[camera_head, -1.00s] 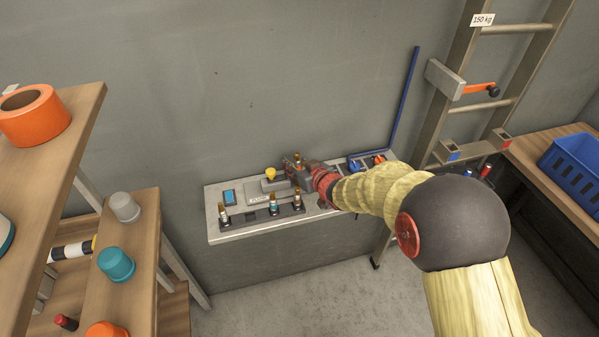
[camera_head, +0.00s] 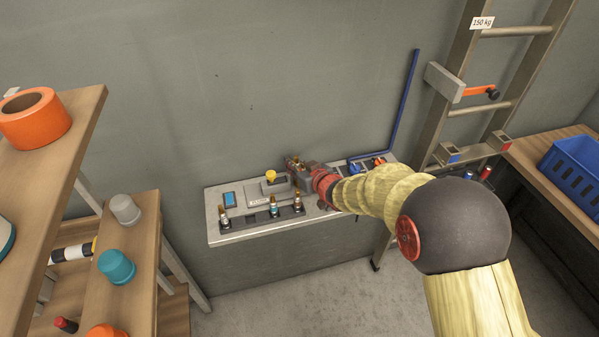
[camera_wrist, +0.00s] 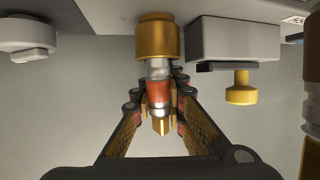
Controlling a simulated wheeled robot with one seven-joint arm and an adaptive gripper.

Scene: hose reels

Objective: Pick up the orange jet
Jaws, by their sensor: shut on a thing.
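The orange jet (camera_wrist: 158,92) is a slim fitting with an orange band, a clear or silvery neck, a wide brass collar and a brass tip. In the wrist view it stands between the fingers of my gripper (camera_wrist: 158,108), which is shut on it around the banded part. In the head view my gripper (camera_head: 298,170) is over the back of the grey wall bench, behind a dark rack (camera_head: 250,222). The jet is mostly hidden there by my fingers. I cannot tell whether its collar touches anything.
Several other brass-topped jets, one here (camera_head: 273,207), stand in the rack just in front of my gripper. A yellow knob (camera_head: 271,176) is close on the left; it also shows in the wrist view (camera_wrist: 240,90). A blue pipe (camera_head: 405,100) and a ladder (camera_head: 470,85) are to the right.

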